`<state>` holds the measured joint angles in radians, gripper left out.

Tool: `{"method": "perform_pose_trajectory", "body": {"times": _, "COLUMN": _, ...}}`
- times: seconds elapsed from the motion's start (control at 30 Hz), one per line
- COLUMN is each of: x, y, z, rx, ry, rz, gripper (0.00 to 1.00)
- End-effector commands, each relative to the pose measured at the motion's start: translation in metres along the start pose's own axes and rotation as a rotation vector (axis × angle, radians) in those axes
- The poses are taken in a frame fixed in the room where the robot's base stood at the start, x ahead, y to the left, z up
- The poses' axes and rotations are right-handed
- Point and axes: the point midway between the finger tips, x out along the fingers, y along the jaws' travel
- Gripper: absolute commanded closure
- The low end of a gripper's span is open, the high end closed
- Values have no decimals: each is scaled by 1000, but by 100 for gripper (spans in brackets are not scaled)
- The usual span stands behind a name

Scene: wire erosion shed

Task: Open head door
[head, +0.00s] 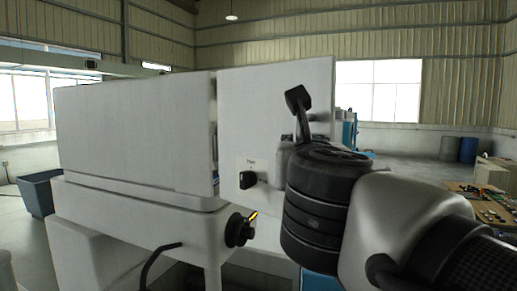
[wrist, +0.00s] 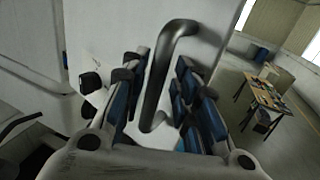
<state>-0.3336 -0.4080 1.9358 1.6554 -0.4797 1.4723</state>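The head door appears to be the tall white panel (head: 265,110) on the right of the white machine, with its face towards me; it also fills the middle of the wrist view (wrist: 105,30). I see no gap that shows the door open. My gripper (wrist: 163,64) is open, with its blue-padded fingers on either side of the handle. Slivers of space show between bar and pads. In the head view my wrist hides the fingers and the lower handle.
A labelled black knob (head: 247,180) sits low on the panel, left of my wrist. A yellow and black rotary switch (head: 240,229) sits below it. A wooden table (head: 487,205) with small items stands at right. Floor between machine and table looks clear.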

Motion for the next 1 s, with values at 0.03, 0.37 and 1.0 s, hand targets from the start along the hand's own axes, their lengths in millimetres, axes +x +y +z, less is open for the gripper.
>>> {"method": "perform_pose_trajectory", "body": {"times": 0.03, "x": 0, "y": 0, "z": 0, "rx": 0, "ry": 0, "rz": 1, "gripper": 67}}
{"method": "perform_pose_trajectory", "body": {"times": 0.37, "x": -2, "y": 1, "z": 1, "rx": 1, "ry": -1, "rz": 3, "gripper": 67}}
{"method": "perform_pose_trajectory", "body": {"times": 1.0, "x": -107, "y": 3, "z": 1, "rx": 0, "ry": -2, "rz": 8, "gripper": 67}}
